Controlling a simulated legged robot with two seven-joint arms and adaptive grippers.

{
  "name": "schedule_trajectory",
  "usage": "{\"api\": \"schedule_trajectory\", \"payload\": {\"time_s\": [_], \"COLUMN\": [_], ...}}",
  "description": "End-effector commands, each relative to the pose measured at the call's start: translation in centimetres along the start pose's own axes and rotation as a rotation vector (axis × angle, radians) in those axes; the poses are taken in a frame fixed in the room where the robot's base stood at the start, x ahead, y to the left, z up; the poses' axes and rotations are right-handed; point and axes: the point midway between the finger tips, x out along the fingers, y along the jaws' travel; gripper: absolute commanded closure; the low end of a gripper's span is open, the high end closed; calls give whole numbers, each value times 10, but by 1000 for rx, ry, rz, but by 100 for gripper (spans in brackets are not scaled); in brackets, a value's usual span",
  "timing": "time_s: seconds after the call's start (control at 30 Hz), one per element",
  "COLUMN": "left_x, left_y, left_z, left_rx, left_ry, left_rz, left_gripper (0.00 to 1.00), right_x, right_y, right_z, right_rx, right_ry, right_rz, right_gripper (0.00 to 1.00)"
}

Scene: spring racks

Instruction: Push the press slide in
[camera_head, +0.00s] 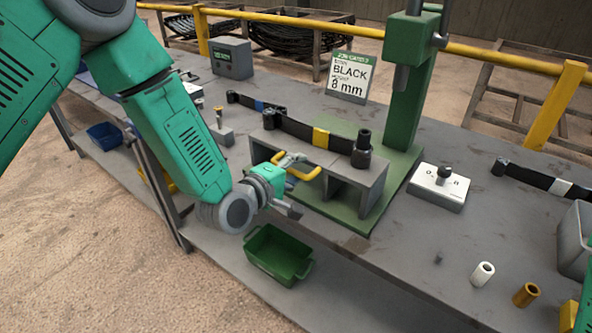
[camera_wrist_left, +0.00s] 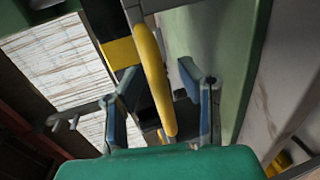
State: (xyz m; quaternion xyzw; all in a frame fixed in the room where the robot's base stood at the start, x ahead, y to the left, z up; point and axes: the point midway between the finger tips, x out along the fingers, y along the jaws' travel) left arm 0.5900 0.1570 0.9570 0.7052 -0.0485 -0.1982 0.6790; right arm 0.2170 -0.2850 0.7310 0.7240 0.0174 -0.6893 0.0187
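The press slide (camera_head: 372,190) is a grey bench-like block on the green press base (camera_head: 398,185). A yellow handle (camera_head: 312,174) sticks out from its near side. A black leaf spring with a yellow band (camera_head: 320,138) lies on top, with a dark bushing (camera_head: 361,150) at its right end. My left gripper (camera_head: 293,183) is at the handle. In the left wrist view the yellow handle (camera_wrist_left: 152,75) passes between its two open fingers, with gaps on both sides; contact is not clear. My right gripper is not in view.
The green press column (camera_head: 404,100) rises behind the slide. A sign (camera_head: 349,77) reads "BLACK 8 mm". A switch box (camera_head: 438,189) stands to the right. White (camera_head: 482,273) and brass (camera_head: 526,294) sleeves stand at the front right. A green bin (camera_head: 279,255) sits below the table edge.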

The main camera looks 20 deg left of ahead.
Motion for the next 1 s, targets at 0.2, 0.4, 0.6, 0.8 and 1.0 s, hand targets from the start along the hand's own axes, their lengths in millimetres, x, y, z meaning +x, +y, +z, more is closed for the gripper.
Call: {"api": "schedule_trajectory", "payload": {"time_s": [0.2, 0.4, 0.6, 0.8, 1.0], "left_x": [-18, -60, -97, -114, -116], "left_y": [-1, 0, 0, 0, 0], "left_z": [-2, 2, 5, 6, 5], "left_rx": [-3, -1, 1, 2, 3], "left_ry": [3, 1, 0, -1, -1], "left_rz": [-2, -4, -6, -5, -4], "left_gripper": [67, 67, 67, 67, 67], "right_x": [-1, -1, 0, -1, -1], "right_y": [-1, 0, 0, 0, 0], "right_z": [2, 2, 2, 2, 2], "right_rx": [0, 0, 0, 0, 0], "right_ry": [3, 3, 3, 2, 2], "right_rz": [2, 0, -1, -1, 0], "right_gripper": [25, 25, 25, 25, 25]}}
